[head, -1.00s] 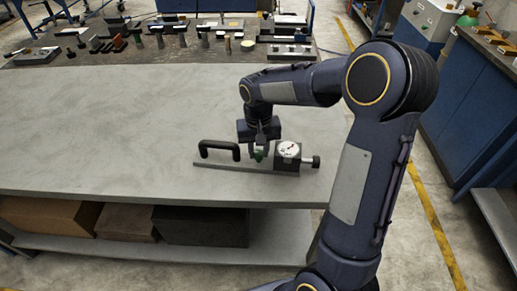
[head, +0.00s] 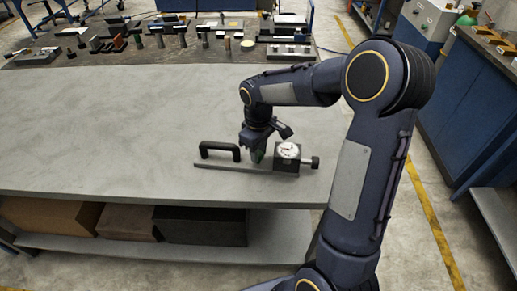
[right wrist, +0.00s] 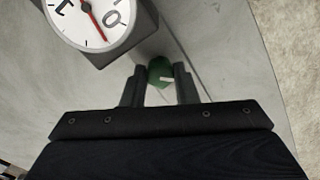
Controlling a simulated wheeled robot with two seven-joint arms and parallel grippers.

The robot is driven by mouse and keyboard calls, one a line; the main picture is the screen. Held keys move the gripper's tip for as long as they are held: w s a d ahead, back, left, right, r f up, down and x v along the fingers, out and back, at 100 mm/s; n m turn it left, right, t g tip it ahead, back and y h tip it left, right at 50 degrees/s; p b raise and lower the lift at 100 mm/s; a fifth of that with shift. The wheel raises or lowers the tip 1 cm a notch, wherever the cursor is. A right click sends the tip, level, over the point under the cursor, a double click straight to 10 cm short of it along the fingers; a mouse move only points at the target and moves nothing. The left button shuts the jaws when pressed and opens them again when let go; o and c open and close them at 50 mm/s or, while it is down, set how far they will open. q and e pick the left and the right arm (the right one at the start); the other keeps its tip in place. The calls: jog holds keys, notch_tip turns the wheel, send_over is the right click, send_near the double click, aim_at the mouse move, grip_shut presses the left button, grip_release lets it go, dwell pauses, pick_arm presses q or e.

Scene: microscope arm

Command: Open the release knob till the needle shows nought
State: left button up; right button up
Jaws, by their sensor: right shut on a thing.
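A dark block with a white round gauge (head: 289,150) sits near the table's front edge. The gauge also shows at the top left of the right wrist view (right wrist: 92,24), cut off by the frame; its red needle points down-right, between two printed numerals, one of which looks like a 0. The small green release knob (right wrist: 161,71) with a white mark sits beside the block. My right gripper (right wrist: 160,76) is shut on it, one finger on each side. In the head view, my right gripper (head: 257,153) largely hides the knob. My left gripper is not in view.
A black arched handle (head: 220,150) stands just left of the knob, on a thin flat bar. A dark stub (head: 315,162) sticks out right of the block. Tools lie along the far bench (head: 150,45). The grey tabletop (head: 110,125) is clear on the left.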

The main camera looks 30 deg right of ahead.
jog(key=n, duration=0.4)
jog(key=shift+n+p, duration=0.3)
jog(key=shift+p, duration=0.1)
jog(key=shift+n+p, duration=0.3)
jog(key=shift+n, duration=1.2)
jog(key=o, duration=0.7)
notch_tip(320, 180, up, 8)
jog(key=shift+f, duration=0.1)
